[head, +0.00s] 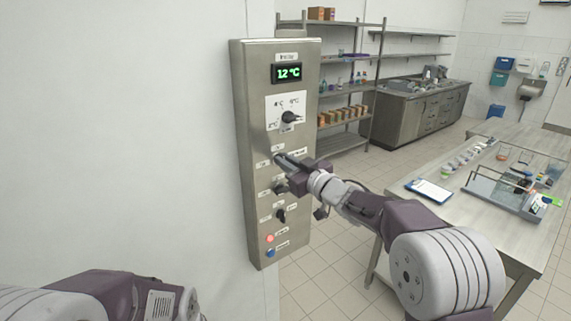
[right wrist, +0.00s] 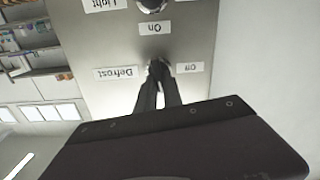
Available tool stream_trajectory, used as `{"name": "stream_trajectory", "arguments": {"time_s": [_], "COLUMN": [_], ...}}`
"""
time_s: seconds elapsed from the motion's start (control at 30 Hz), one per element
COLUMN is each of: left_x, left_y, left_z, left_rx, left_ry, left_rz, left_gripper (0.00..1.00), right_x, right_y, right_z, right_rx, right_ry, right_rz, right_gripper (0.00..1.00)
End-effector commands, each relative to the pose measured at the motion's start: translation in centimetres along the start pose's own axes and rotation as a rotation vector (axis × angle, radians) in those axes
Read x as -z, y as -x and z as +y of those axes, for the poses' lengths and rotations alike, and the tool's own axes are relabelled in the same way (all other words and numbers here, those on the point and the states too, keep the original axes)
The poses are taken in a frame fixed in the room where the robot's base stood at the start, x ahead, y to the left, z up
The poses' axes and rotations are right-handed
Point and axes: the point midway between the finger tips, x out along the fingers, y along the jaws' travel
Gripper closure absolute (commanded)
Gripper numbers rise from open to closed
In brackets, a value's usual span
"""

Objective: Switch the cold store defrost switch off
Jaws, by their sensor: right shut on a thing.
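The defrost switch (right wrist: 156,68) is a small dark turn knob on the steel control panel. In the right wrist view, where the writing is upside down, it lies between the label "Defrost" (right wrist: 115,73) and the label "Off" (right wrist: 189,68). My right gripper (right wrist: 158,84) is shut on this knob, and its fingers hide much of it, so I cannot tell which way it points. In the head view my right gripper (head: 279,158) reaches the top small switch of the panel (head: 251,110). My left gripper is not in view; only part of that arm shows at lower left.
The panel also bears a display (head: 287,73) reading 12 °C, a dial (head: 290,118), further small switches (head: 280,215), a red button (head: 269,238) and a blue button (head: 270,253). A table (head: 395,213) stands at right; shelving stands behind.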

Motion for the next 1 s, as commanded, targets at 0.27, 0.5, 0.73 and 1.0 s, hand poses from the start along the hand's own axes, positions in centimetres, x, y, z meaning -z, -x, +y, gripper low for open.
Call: {"name": "stream_trajectory", "arguments": {"time_s": [0.27, 0.5, 0.73, 1.0], "left_x": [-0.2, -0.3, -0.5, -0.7], "left_y": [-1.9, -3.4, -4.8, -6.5], "left_z": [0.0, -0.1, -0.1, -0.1], "left_rx": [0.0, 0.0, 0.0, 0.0], "left_ry": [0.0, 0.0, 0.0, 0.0], "left_rz": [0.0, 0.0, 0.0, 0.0], "left_gripper": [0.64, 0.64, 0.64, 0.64], "right_x": [-0.1, -0.2, -0.3, -0.6], "right_y": [0.0, 0.0, 0.0, 0.0], "right_z": [-0.3, -0.6, -0.9, -1.1], "right_rx": [-0.001, -0.001, -0.001, -0.001], "right_ry": [0.251, 0.48, 0.7, 0.955], "right_rz": [0.007, 0.007, 0.007, 0.006], "right_gripper": [1.0, 1.0, 1.0, 1.0]}}
